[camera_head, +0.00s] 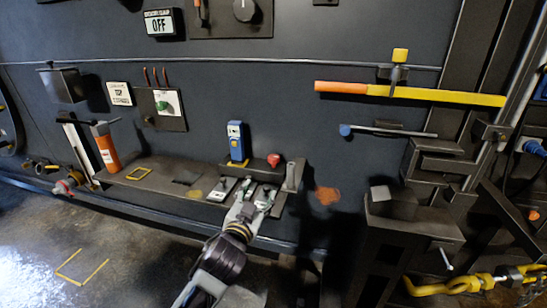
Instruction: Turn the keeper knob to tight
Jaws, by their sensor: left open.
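My left gripper (248,197) reaches in from the bottom and is open, over the right part of the shelf (150,180). Its fingers are at the small metal fittings there, and I cannot tell whether they touch them. The fingers partly hide these fittings. A red round knob (273,159) stands just behind and right of the fingertips. A black dial (244,9) with a white pointer is on the upper wall panel. A green knob (164,106) is on a lower panel to the left. I cannot tell which of these is the keeper knob. My right gripper is out of view.
A blue device (236,141) stands on the shelf behind the gripper. An orange bottle (106,147) stands at the shelf's left end. An OFF display (160,22) is on the wall. Dark metal blocks (410,215) and a yellow clamp (460,284) stand to the right.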

